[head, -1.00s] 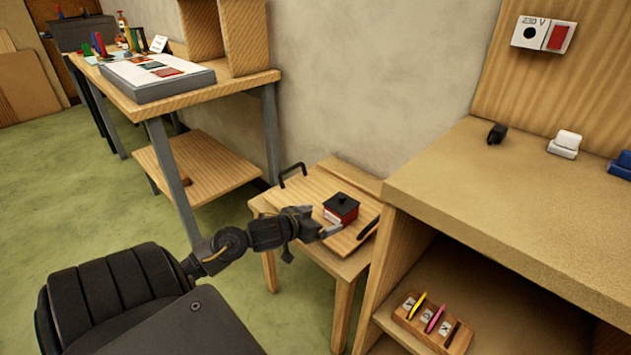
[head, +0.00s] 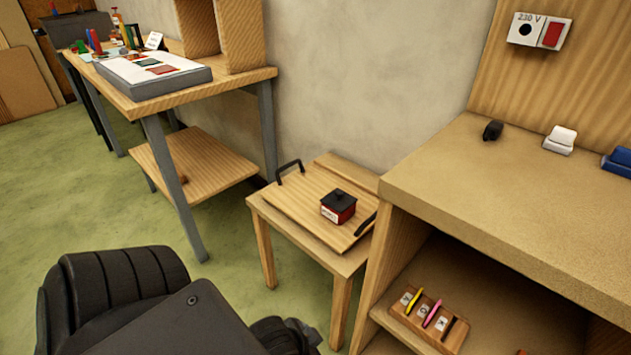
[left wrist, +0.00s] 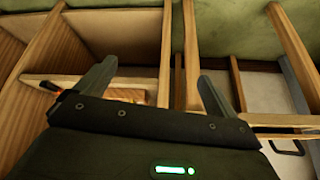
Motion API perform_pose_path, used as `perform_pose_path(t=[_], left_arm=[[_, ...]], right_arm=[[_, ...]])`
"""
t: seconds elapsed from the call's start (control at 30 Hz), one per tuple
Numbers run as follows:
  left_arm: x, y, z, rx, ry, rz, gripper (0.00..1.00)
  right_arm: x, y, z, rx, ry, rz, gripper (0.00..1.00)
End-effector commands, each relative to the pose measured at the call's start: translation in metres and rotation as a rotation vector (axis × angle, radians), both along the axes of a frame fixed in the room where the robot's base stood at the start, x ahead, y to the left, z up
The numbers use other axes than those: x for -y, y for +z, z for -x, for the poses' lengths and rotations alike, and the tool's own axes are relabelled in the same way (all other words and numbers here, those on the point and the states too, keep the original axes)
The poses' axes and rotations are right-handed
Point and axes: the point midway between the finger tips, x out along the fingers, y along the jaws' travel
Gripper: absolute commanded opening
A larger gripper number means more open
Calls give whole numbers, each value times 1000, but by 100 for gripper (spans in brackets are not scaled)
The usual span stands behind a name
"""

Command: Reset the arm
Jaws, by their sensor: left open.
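My left gripper (left wrist: 150,85) shows in the left wrist view with its two grey fingers spread wide apart and nothing between them. Beyond the fingers are wooden shelf panels and table legs. In the head view my left arm is folded low at the bottom edge, and its gripper is out of sight there. My right gripper is in neither view. A small red box with a black knobbed lid (head: 338,206) sits on a wooden board (head: 300,200) with black handles, on the low stool-like table (head: 262,207).
A wooden bench (head: 400,185) with an open shelf stands at the right. On its shelf is a wooden block (head: 400,312) with coloured sticks. A workbench (head: 245,80) holding a grey slab (head: 150,88) stands at the back left. Green floor (head: 90,190) is clear at the left.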

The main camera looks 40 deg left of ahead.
Motion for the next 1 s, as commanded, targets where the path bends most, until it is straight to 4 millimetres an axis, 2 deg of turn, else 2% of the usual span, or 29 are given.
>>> perform_pose_path(t=[0.03,0.1,0.67,0.77,0.83,1.0], left_arm=[[9,1,5,-15,5,20,94],[11,0,7,-25,0,21,94],[10,-3,5,-27,-1,16,94],[10,-18,0,-51,-1,13,94],[10,-37,-4,-78,0,11,94],[7,-104,3,-155,3,-1,94]], right_arm=[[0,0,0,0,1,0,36],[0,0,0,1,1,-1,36],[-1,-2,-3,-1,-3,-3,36],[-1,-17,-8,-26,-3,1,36],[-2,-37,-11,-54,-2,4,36],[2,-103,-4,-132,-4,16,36]])
